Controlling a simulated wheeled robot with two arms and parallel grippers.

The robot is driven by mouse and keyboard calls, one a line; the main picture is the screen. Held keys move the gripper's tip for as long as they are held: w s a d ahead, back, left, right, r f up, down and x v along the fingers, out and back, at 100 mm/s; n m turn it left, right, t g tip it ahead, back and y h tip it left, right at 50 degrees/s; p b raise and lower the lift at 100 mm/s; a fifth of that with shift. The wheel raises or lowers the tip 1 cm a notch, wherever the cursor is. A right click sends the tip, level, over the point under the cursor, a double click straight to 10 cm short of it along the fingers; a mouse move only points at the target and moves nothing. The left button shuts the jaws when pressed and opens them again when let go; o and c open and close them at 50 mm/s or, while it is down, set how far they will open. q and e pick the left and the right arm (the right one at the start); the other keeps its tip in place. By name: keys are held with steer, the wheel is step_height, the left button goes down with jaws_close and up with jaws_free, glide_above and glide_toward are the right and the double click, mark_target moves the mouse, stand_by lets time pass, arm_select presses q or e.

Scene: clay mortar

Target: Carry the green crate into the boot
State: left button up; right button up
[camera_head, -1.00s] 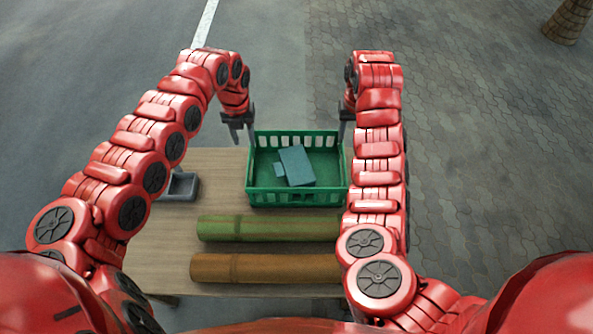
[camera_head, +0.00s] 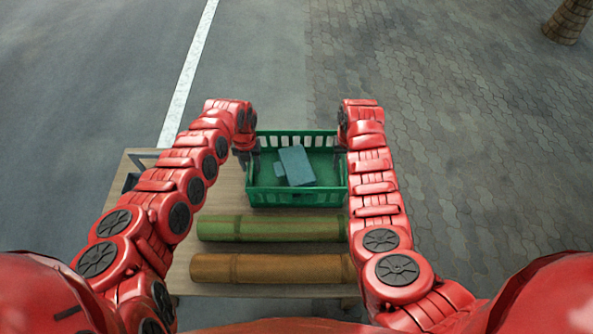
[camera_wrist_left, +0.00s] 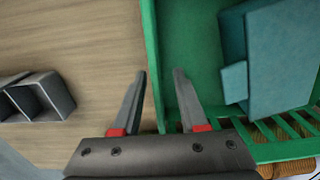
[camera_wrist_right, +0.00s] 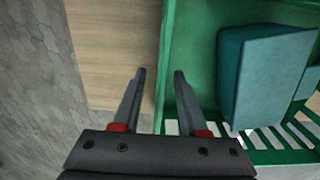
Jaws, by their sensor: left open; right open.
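The green crate (camera_head: 297,205) stands on the wooden table with a teal block (camera_head: 296,165) inside. My left gripper (camera_wrist_left: 160,88) is open at the crate's left side. In the left wrist view the crate's side wall (camera_wrist_left: 152,50) runs between its two fingers. My right gripper (camera_wrist_right: 158,85) is open at the crate's right side. In the right wrist view the side wall (camera_wrist_right: 167,60) likewise lies between its fingers, with one finger inside and one outside. In the head view both gripper tips are largely hidden by the arms. No boot is in view.
A green bamboo-like roll (camera_head: 270,228) and a brown one (camera_head: 270,268) lie on the table (camera_head: 225,195) in front of the crate. A grey open holder (camera_wrist_left: 38,97) is on the table left of the crate.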

arm_select(q)
steer(key=shift+f, duration=0.15)
arm_select(e)
steer(key=shift+f, duration=0.15)
arm_select(q)
jaws_close()
arm_select(e)
jaws_close()
stand_by(1.1)
